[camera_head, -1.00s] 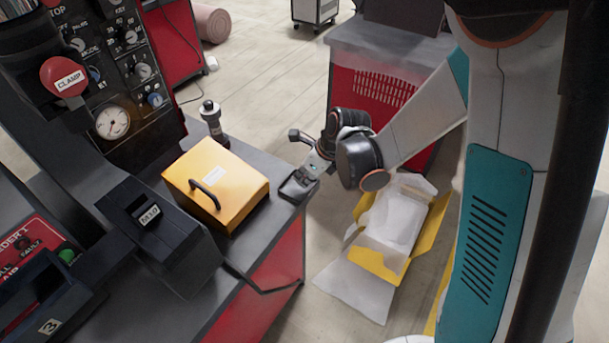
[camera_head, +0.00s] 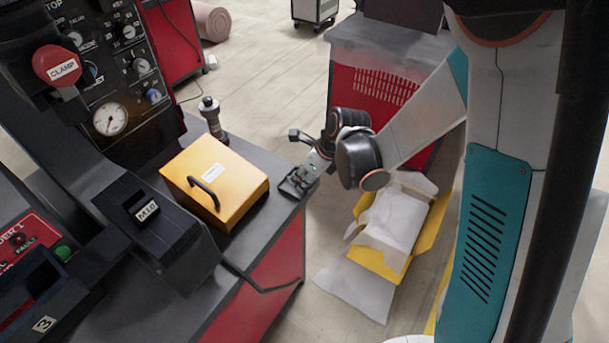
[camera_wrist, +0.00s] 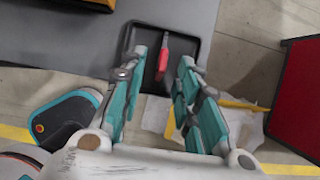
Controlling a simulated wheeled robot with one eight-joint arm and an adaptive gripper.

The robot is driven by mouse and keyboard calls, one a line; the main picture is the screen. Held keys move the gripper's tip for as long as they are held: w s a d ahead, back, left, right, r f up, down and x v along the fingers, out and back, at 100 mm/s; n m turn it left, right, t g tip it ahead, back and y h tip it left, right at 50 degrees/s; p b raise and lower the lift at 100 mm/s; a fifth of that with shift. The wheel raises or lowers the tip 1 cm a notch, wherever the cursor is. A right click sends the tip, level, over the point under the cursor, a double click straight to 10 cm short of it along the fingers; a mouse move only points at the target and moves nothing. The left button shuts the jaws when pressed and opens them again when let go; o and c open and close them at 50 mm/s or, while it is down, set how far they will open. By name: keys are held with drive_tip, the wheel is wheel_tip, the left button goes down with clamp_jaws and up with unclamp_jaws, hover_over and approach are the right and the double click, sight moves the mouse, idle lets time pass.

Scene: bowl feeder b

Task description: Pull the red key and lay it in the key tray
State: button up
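The red key (camera_wrist: 163,57) shows in the wrist view over the dark key tray (camera_wrist: 197,42) and appears to lie in it. The tray (camera_head: 287,189) sits at the corner of the grey bench in the head view; the key is too small to make out there. My gripper (camera_wrist: 162,60) is open. Its two teal fingers stand on either side of the key, with visible gaps and no clear contact. In the head view my gripper (camera_head: 304,178) is right at the tray.
A yellow box (camera_head: 228,188) with a black handle stands on the bench left of the tray. A dark cylindrical fitting (camera_head: 212,118) stands behind it. The control panel (camera_head: 108,70) is at left. An open yellow carton (camera_head: 385,262) with white paper lies on the floor.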

drive_tip(key=v, duration=1.2)
drive_tip(key=shift+s, duration=0.15)
idle(0.6)
drive_tip(key=s+d+r+n+t+h, duration=0.2)
drive_tip(key=s+d+r+n, duration=0.3)
drive_tip(key=s+n, duration=0.3)
drive_tip(key=s+d+r+n+t+h, duration=0.2)
drive_tip(key=s+d+r+n, duration=0.3)
drive_tip(key=n, duration=1.2)
drive_tip(key=s, duration=0.3)
drive_tip(key=shift+d+n, duration=0.3)
